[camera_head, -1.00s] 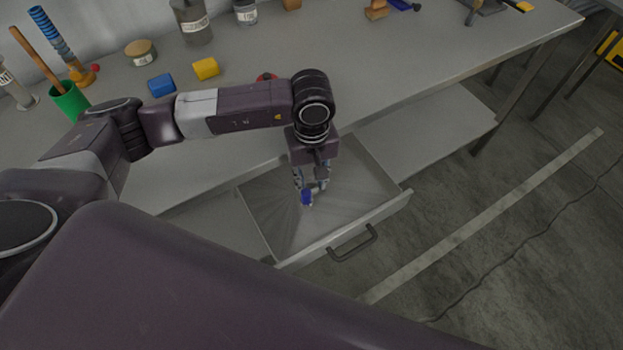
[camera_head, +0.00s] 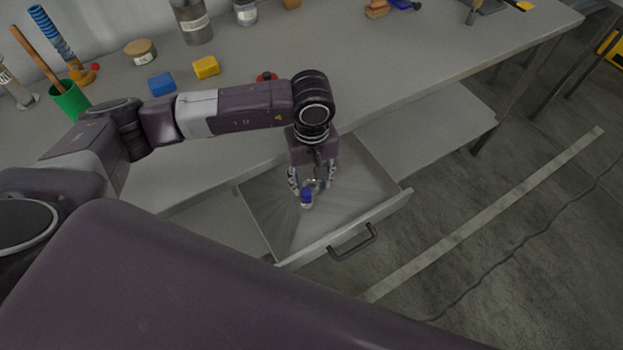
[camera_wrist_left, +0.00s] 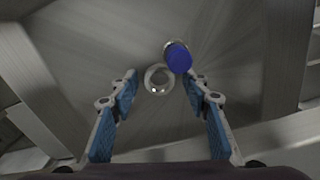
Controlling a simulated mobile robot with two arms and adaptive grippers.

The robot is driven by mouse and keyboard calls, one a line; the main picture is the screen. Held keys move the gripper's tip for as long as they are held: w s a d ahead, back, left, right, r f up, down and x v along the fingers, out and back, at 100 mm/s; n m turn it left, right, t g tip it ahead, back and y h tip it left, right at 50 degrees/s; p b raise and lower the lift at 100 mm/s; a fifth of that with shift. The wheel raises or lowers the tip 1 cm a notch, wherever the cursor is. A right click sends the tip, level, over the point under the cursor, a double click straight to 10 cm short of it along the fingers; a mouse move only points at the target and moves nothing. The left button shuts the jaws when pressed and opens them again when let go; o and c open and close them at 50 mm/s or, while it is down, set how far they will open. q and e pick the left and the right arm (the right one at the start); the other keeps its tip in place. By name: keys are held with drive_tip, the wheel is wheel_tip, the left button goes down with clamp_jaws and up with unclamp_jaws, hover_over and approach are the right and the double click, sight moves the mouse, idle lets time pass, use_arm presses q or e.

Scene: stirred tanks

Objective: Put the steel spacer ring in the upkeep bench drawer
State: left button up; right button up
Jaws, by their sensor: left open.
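The upkeep bench drawer (camera_head: 360,194) is pulled open below the bench top. My left gripper (camera_head: 312,190) points down into it, with its fingers apart. The steel spacer ring (camera_wrist_left: 159,78) shows in the left wrist view as a small shiny ring ahead of and between the open fingertips (camera_wrist_left: 160,90), apart from both. In the head view the ring (camera_head: 314,183) is partly hidden by the gripper. A small blue-capped object (camera_wrist_left: 178,57) is right beside the ring; it also shows in the head view (camera_head: 307,198). My right gripper is not in view.
The drawer's front wall and handle (camera_head: 352,243) face the open floor. On the bench top stand a blue block (camera_head: 161,84), a yellow block (camera_head: 206,67), a green cup (camera_head: 69,99) and several jars. A red item (camera_head: 266,76) lies behind my left arm.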

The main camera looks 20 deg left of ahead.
sight(312, 189)
use_arm(q)
wheel_tip(312, 189, up, 12)
drive_tip(key=b, duration=0.2)
idle(0.5)
